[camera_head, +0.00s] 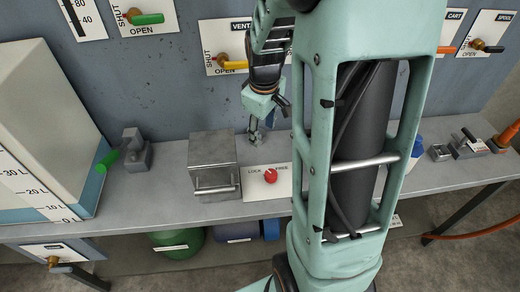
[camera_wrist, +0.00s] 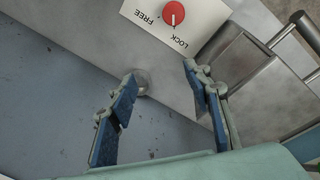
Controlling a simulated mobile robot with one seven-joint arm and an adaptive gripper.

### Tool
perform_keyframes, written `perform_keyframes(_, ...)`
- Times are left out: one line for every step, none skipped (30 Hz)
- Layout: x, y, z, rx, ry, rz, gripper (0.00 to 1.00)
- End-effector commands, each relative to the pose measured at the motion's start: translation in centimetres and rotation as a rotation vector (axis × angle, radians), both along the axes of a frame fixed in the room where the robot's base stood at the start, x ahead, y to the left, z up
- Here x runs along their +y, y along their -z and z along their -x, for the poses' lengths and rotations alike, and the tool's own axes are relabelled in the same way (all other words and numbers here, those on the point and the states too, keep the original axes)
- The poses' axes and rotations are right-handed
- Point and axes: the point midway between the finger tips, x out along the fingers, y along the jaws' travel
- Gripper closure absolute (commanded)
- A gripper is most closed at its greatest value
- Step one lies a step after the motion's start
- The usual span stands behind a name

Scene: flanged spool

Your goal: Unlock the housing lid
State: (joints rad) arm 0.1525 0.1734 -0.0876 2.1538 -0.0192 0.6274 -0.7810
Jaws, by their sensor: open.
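The housing is a grey metal box (camera_head: 212,160) on the bench, its lid closed as far as I can see, with a bar handle at the front. It shows partly at right in the wrist view (camera_wrist: 250,75). Right of it in the head view is a white LOCK/FREE plate (camera_head: 255,190) with a red round knob (camera_head: 271,176). In the wrist view the knob (camera_wrist: 174,15) has a white mark pointing towards the LOCK side. My gripper (camera_head: 256,137) is above the bench behind the plate, apart from the knob. In the wrist view its blue-padded fingers (camera_wrist: 160,76) are spread and empty.
A round grey stub (camera_wrist: 142,82) lies beyond the left fingertip. A grey bracket with a green handle (camera_head: 135,152) and a white graduated tank (camera_head: 40,140) stand at left. Valve panels (camera_head: 228,60) line the back wall. My arm hides bench at right of the plate.

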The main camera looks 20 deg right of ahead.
Motion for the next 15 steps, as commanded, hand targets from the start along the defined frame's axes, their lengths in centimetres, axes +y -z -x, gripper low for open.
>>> perform_keyframes(-0.4,0.7,1.5,0.047,-0.003,-0.014,0.55)
perform_keyframes(-0.5,1.0,2.2,0.07,-0.008,-0.021,0.55)
perform_keyframes(-0.5,1.4,3.0,0.098,-0.016,-0.032,0.55)
perform_keyframes(-0.6,1.7,3.6,0.115,-0.018,-0.039,0.55)
perform_keyframes(-0.5,1.9,4.1,0.132,-0.023,-0.045,0.55)
perform_keyframes(-0.5,2.1,4.7,0.148,-0.028,-0.054,0.55)
perform_keyframes(-0.5,2.3,5.0,0.158,-0.03,-0.058,0.55)
perform_keyframes(-0.5,2.4,5.2,0.167,-0.031,-0.062,0.55)
perform_keyframes(-0.4,2.6,5.5,0.174,-0.033,-0.066,0.55)
perform_keyframes(-0.4,2.7,5.6,0.179,-0.034,-0.068,0.55)
perform_keyframes(-0.4,2.9,5.7,0.181,-0.035,-0.069,0.55)
perform_keyframes(-0.4,3.2,5.7,0.182,-0.036,-0.069,0.55)
perform_keyframes(-0.4,3.5,5.7,0.182,-0.036,-0.069,0.55)
perform_keyframes(-0.4,3.9,5.7,0.183,-0.036,-0.07,0.55)
perform_keyframes(-0.4,4.5,5.7,0.184,-0.036,-0.069,0.55)
